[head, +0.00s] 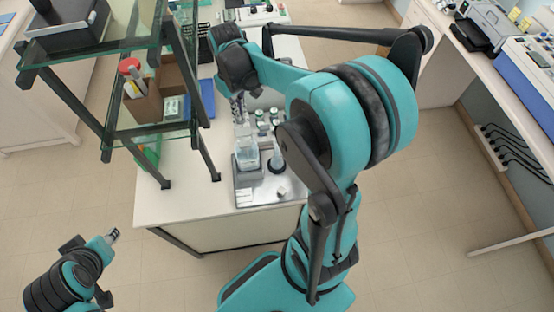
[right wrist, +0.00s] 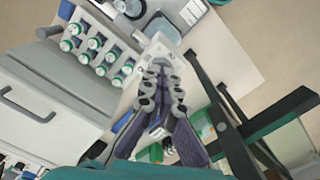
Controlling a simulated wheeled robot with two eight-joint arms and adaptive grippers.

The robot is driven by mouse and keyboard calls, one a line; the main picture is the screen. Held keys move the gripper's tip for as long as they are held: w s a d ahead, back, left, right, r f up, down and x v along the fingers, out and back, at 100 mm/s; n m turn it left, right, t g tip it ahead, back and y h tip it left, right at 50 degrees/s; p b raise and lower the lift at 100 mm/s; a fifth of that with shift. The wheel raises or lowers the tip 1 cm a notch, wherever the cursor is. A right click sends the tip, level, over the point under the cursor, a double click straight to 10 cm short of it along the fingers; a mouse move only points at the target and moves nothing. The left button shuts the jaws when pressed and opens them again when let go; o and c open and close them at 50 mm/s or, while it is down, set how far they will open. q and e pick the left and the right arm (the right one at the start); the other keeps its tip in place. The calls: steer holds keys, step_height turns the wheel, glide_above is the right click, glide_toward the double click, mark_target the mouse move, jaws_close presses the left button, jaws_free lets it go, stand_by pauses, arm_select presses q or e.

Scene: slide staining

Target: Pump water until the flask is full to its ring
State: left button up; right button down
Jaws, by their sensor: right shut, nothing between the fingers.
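A clear bottle with pale bluish liquid (head: 247,157) stands on the metal tray (head: 248,198). To its right is a narrow clear flask (head: 277,152) with a dark round base; its ring and water level are too small to read. My right gripper (head: 240,112) points down just above the bottle, its fingers shut and empty. In the right wrist view the shut fingertips (right wrist: 161,62) are close to a white block (right wrist: 159,46), probably the pump head; I cannot tell if they touch. My left gripper (head: 113,236) hangs at lower left, away from the table; its opening is unclear.
Green-capped vials (right wrist: 98,50) stand in rows close to the gripper. A glass-shelved rack (head: 100,45) with dark posts rises left of the tray, with a brown box (head: 143,103) on it. The white table's front left (head: 185,205) is clear.

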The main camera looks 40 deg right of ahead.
steer(key=shift+f, duration=0.1)
stand_by(0.3)
stand_by(0.5)
steer(key=shift+r+p, duration=2.05)
steer(key=shift+r, duration=1.05)
step_height(320, 180, up, 5)
steer(key=p, duration=0.3)
